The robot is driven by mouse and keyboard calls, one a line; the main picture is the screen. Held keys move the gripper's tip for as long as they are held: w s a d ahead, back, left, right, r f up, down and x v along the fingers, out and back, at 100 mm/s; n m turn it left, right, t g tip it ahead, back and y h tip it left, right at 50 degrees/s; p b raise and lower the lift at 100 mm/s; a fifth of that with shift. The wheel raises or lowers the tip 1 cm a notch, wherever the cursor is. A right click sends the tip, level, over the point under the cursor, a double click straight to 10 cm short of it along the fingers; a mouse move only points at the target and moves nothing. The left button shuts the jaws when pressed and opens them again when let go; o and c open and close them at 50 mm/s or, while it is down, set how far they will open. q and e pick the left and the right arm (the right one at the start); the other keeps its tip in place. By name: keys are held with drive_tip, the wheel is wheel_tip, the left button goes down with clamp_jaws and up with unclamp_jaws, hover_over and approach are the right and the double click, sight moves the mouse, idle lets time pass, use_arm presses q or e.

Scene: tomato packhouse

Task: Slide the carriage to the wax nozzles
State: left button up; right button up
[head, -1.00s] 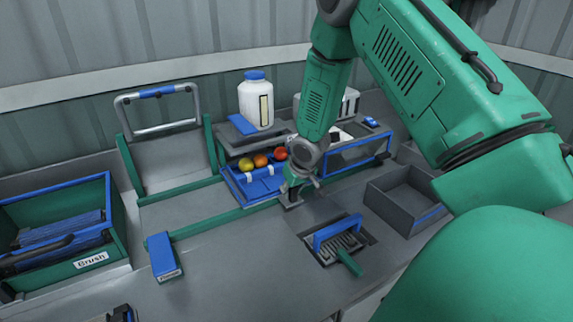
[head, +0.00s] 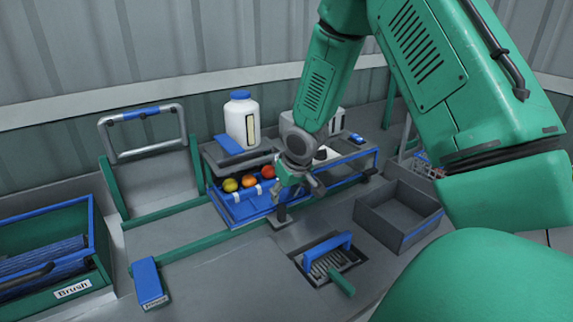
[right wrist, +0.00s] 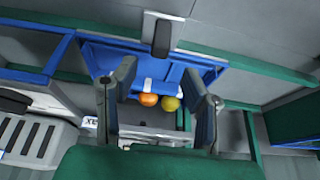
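The carriage is a blue tray (head: 240,205) with a red, an orange and a yellow-green tomato on it. It sits at the right part of the green rails, in front of a grey shelf. A short dark upright handle (head: 280,213) stands at its front right; its top shows in the right wrist view (right wrist: 162,38). My right gripper (head: 298,184) is just above and behind the handle. In the right wrist view its fingers (right wrist: 162,75) are spread, with nothing between them; the handle lies beyond the tips. I cannot pick out the wax nozzles. My left gripper is out of view.
A white bottle (head: 242,120) with a blue cap stands on the shelf. A metal arch (head: 142,115) stands at the left. The brush crate (head: 95,270) is far left.

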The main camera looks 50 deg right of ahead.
drive_tip(key=shift+d+v, duration=0.15)
drive_tip(key=shift+v, duration=0.55)
drive_tip(key=shift+d+v, duration=0.1)
drive_tip(key=shift+v, duration=0.55)
drive_tip(key=shift+a, duration=0.15)
